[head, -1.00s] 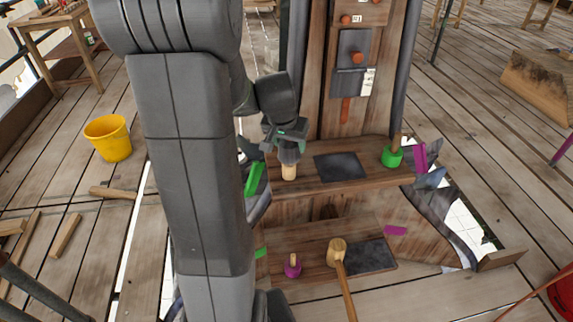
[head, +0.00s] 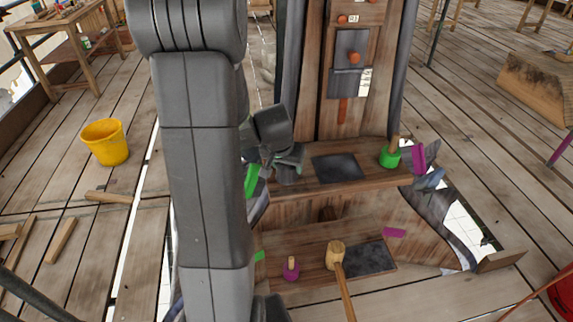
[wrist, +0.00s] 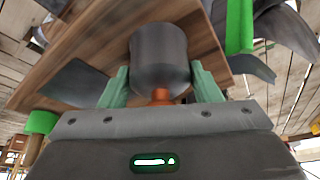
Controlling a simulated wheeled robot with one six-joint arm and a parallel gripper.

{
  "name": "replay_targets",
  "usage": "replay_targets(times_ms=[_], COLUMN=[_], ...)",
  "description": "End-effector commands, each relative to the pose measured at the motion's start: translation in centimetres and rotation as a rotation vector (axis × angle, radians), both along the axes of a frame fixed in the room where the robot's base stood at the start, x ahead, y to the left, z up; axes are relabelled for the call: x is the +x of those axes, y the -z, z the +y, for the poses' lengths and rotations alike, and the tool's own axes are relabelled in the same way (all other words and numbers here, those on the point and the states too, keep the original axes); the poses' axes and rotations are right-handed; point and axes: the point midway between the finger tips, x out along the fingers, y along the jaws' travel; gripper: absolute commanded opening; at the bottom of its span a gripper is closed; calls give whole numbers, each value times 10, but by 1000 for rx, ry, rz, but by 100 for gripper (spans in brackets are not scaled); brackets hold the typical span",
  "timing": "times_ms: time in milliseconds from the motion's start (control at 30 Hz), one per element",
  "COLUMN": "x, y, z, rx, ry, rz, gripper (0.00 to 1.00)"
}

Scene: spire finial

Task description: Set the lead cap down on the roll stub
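The lead cap, a dark grey cylinder with an orange knob, shows between my fingers in the wrist view (wrist: 160,55). My gripper (wrist: 160,85) is shut on its sides, with a pale green finger against each side. In the head view my gripper (head: 283,158) is low over the left end of the wooden shelf, and the lead cap (head: 288,175) is under it at shelf level. The pale roll stub is hidden, with the cap where it stood. I cannot tell whether the cap rests fully on it.
The upper shelf (head: 365,174) bears a dark plate (head: 338,167) and a green-based peg (head: 389,157). A green strip (head: 251,181) stands close left of the cap. The lower step holds a mallet (head: 336,253) and a magenta-based peg (head: 291,268). A yellow bucket (head: 105,142) stands left.

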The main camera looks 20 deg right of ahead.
Motion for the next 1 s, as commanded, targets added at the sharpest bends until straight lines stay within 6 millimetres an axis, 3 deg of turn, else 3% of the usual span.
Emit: replay_targets(times_ms=[100, 533, 1000], x=[0, -1, -23], y=[-1, -10, -85], z=[0, 1, 23], rx=[0, -1, -3], ry=[0, 0, -1], rz=[0, -3, -4], gripper=[76, 76, 76])
